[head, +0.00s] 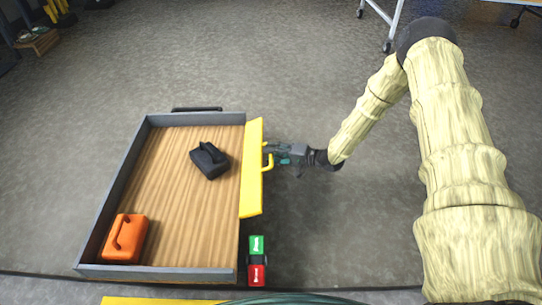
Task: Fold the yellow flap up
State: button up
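The yellow flap (252,185) runs along the right side of a grey-walled cart bed (167,195) with a wood-grain floor. It shows as a narrow slanted panel; its exact angle is hard to judge from above. A yellow handle (268,164) sticks out from the flap's right face. My gripper (271,153) reaches in from the right, with its fingers at the handle. The fingers are small and dark, so I cannot tell whether they are closed around the handle or only beside it.
A black case (210,161) and an orange case (124,238) with handles lie in the bed. A green button (256,245) and a red button (257,275) stand at the near right corner. Grey floor is open to the right. A wheeled table stands at the top right.

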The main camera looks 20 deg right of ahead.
jog(key=shift+w+a+f, duration=0.1)
jog(key=shift+w+a, duration=0.2)
jog(key=shift+a, duration=0.1)
grip_shut()
jog(key=shift+r, duration=0.2)
